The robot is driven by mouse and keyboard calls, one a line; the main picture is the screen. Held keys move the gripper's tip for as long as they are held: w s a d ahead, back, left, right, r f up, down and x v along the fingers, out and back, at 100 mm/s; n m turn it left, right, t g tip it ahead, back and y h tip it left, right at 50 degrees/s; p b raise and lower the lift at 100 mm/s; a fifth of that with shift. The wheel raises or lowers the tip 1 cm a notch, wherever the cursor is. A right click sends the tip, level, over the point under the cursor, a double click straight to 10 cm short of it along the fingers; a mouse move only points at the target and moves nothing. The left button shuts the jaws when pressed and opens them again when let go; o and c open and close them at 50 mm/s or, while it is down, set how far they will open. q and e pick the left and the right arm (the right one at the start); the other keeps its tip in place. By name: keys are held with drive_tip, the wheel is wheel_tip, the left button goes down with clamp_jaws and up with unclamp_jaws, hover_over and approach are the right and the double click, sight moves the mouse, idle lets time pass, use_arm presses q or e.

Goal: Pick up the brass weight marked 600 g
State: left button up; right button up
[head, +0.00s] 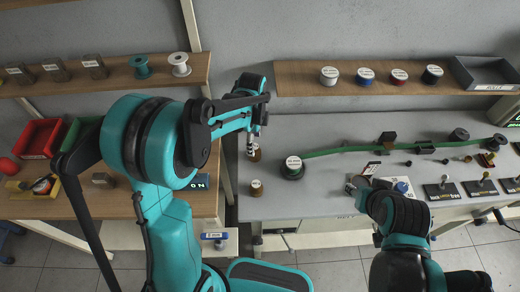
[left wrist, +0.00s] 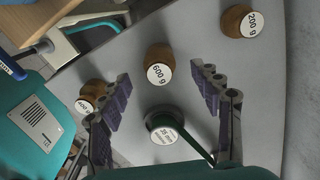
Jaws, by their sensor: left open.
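The brass weight marked 600 g (left wrist: 158,58) stands upright in the left wrist view, its white label facing the camera. A brass weight below my left gripper (head: 258,130) in the head view (head: 254,153) appears to be the same one, partly covered. In the left wrist view my left gripper (left wrist: 160,74) is open and empty, its fingers to either side of the 600 g weight in the picture, with no visible contact. My right gripper (head: 371,168) is over the bench near a pale block; its jaws are too small to read.
A 400 g weight (left wrist: 88,92) and a 200 g weight (left wrist: 240,22) stand either side of the 600 g one. Several spools (head: 366,76) line the shelf. The bench's left edge is near the weights.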

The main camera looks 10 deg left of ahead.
use_arm(q)
wheel_tip(320, 180, down, 7)
drive_tip(key=shift+b, duration=1.1)
drive_tip(key=shift+r, duration=0.1)
clamp_jaws()
